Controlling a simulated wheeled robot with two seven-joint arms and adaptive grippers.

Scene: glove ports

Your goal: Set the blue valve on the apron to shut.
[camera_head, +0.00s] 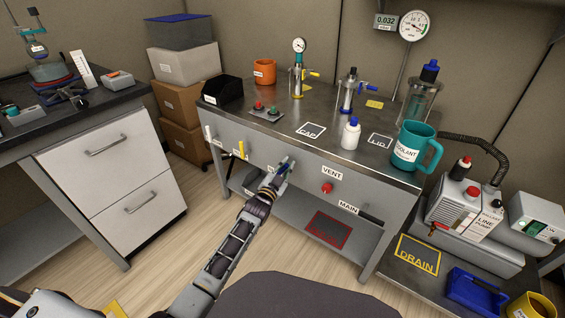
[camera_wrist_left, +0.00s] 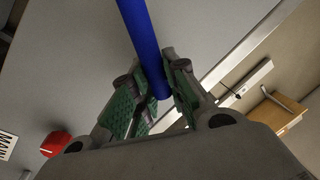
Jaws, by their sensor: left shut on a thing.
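The blue valve shows as a small blue patch (camera_head: 283,168) on the bench's grey front apron, left of the VENT label. Its body and the markings around it are hidden by my gripper. My left gripper (camera_head: 287,164) is at the apron with its fingers around the blue handle. In the left wrist view the blue handle (camera_wrist_left: 144,40) is a straight round bar running down from the top edge, its end between the green-padded fingers (camera_wrist_left: 156,92), which are shut on it. I cannot tell which setting the handle points to. My right gripper is not in view.
On the same apron are a yellow handle (camera_head: 241,150), a white handle (camera_head: 212,136), a red knob (camera_head: 327,188) under VENT and a black handle (camera_head: 371,217) by MAIN. Above, a white bottle (camera_head: 350,137) and teal mug (camera_head: 408,155) stand near the bench edge.

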